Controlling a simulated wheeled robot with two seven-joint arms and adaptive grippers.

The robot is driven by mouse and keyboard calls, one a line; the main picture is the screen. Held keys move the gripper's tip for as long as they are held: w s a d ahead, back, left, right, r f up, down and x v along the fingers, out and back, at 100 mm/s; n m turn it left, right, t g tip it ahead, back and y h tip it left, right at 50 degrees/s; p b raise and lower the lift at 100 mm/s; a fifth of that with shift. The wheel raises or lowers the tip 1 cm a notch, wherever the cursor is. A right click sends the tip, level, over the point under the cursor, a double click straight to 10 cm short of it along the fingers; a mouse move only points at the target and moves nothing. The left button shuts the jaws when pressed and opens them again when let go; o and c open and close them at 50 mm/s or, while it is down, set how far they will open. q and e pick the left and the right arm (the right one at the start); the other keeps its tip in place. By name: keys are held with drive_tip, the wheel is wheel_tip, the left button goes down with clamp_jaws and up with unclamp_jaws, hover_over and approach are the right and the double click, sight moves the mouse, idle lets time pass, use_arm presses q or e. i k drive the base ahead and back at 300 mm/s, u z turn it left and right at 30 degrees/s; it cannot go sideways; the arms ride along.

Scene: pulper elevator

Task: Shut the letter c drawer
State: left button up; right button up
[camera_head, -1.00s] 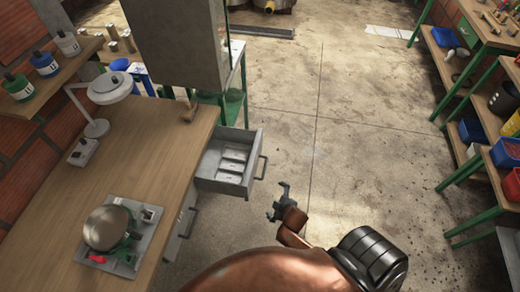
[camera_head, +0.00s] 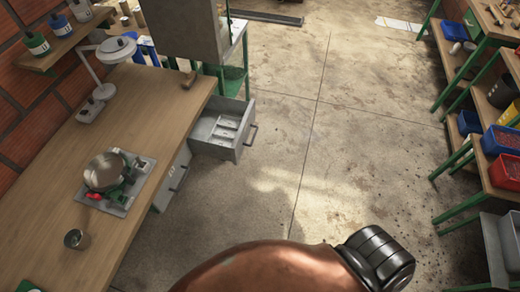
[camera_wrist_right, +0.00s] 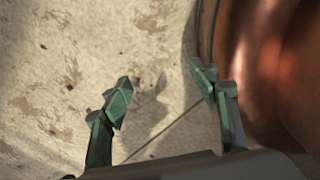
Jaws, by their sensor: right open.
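A grey drawer (camera_head: 223,132) is pulled out of the far end of the wooden workbench (camera_head: 135,105), with flat pale pieces inside and a dark handle on its front. A second drawer front (camera_head: 172,180) with a handle and a small label is nearer; I cannot read its letter, nor see a letter on the open drawer. My right gripper (camera_wrist_right: 160,88) is open and empty over bare floor in the right wrist view, with my copper-coloured arm beside it. It does not show in the head view. My left gripper is not in view.
Shelves with bins, including a red one (camera_head: 503,171), stand at the right. The concrete floor between is clear.

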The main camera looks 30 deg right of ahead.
sight(216, 106)
drive_tip(key=u, duration=0.1)
drive_tip(key=k, duration=0.5)
drive_tip(key=z, duration=1.1)
drive_tip(key=i, duration=1.25)
drive_tip(key=z, duration=0.75)
drive_tip(key=k, duration=0.85)
drive_tip(key=u, duration=1.2)
drive_tip(key=i, duration=0.5)
drive_tip(key=u, duration=0.05)
